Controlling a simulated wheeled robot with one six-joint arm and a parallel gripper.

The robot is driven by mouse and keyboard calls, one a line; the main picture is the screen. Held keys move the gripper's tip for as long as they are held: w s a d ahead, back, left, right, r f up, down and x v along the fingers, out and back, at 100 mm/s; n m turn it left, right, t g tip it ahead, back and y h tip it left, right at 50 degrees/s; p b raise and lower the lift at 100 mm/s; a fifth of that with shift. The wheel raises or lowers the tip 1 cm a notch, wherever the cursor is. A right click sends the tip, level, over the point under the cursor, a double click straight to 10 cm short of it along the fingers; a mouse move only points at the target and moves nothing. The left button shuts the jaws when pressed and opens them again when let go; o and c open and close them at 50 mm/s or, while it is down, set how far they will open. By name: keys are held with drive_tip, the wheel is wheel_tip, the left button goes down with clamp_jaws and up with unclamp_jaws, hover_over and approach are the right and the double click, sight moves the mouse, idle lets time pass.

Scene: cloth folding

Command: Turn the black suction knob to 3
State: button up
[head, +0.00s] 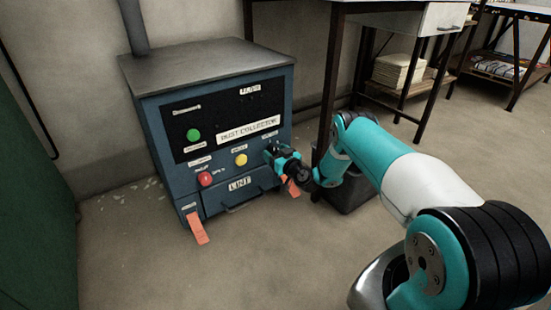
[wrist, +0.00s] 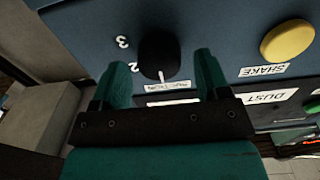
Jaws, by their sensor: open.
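The black suction knob (wrist: 158,54) is on the blue panel of the dust collector (head: 228,125). In the wrist view its white pointer mark is at the lower edge, towards a small white label; the digits 2 and 3 are printed to its left. My gripper (wrist: 161,62) is open, with one green finger on each side of the knob and a visible gap on both sides. In the head view my gripper (head: 274,152) is at the right of the cabinet front and hides the knob.
A yellow SHAKE button (wrist: 288,40) is right of the knob in the wrist view. A green button (head: 193,134) and a red button (head: 205,179) are on the same front. A dark bin (head: 350,193) and a workbench leg (head: 330,90) stand right of the cabinet.

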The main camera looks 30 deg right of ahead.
drive_tip(key=shift+w, duration=0.25)
drive_tip(key=shift+c, duration=0.2)
drive_tip(key=c, duration=0.9)
drive_tip(key=shift+o, duration=0.2)
